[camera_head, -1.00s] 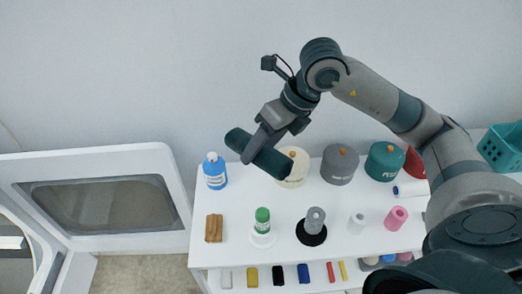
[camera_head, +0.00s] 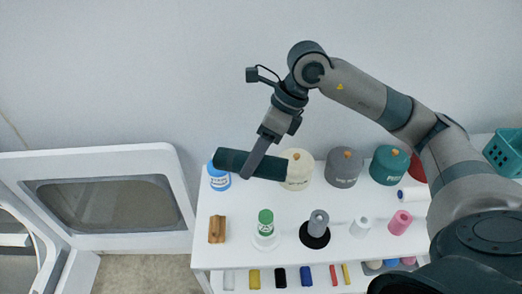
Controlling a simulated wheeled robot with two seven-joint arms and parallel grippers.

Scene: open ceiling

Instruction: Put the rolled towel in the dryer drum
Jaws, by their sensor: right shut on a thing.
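The rolled towel is a dark green cylinder (camera_head: 226,160), held roughly level above the back of the white table. My right gripper (camera_head: 256,164) is shut on it near its middle. The towel hides the upper part of a blue-and-white bottle and part of a cream canister. The dryer is at the left, with its door (camera_head: 105,195) swung open and its window facing up in the picture. Only the edge of the dryer's opening (camera_head: 30,262) shows at the lower left; the drum's inside is mostly out of view. My left gripper is not in view.
The white table (camera_head: 335,205) holds a blue-and-white bottle (camera_head: 219,181), a cream canister (camera_head: 298,170), a grey canister (camera_head: 344,168), a teal canister (camera_head: 389,165), a wooden block (camera_head: 217,229) and several spools. A teal basket (camera_head: 505,152) is at the far right.

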